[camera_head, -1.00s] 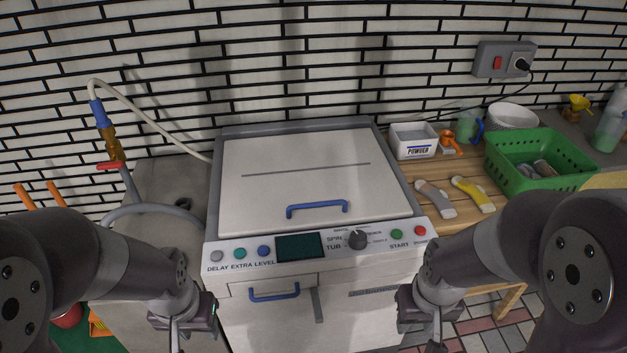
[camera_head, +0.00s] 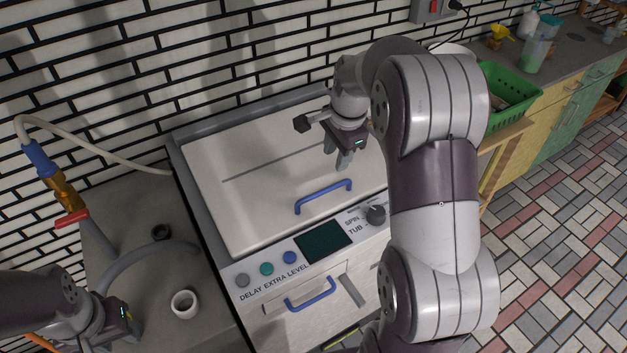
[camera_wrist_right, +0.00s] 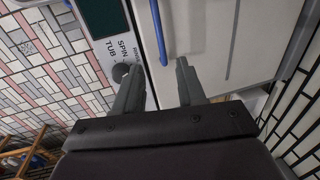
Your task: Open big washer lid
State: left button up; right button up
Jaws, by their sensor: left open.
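The big washer's white lid (camera_head: 265,170) lies flat and shut on top of the washer. Its blue handle (camera_head: 323,196) is on the lid near the front edge. My right gripper (camera_head: 338,160) is above the lid, behind the handle in the head view, fingers pointing down. In the right wrist view its two fingers (camera_wrist_right: 158,78) are apart and empty, with the blue handle (camera_wrist_right: 162,30) ahead between them, not touching. My left gripper (camera_head: 118,328) is at the lower left, beside the washer and left of a white cup; its fingertips are hard to see.
The front panel has a screen (camera_head: 323,241), buttons and a knob (camera_head: 375,214). A second blue handle (camera_head: 310,296) is on the washer's front. The white cup (camera_head: 185,304) stands on the grey counter at left. A green basket (camera_head: 510,92) is at right.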

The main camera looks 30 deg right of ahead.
jog(key=d+f, duration=0.1)
send_over(328, 188)
jog(key=s, duration=0.1)
notch_tip(328, 188, down, 7)
jog(key=f, duration=0.4)
jog(key=shift+w+d+f+p, duration=0.1)
jog(key=shift+w+d+p, duration=0.1)
jog(key=shift+p, duration=0.2)
jog(key=shift+w+a, duration=0.1)
jog(key=shift+a, duration=0.1)
grip_shut()
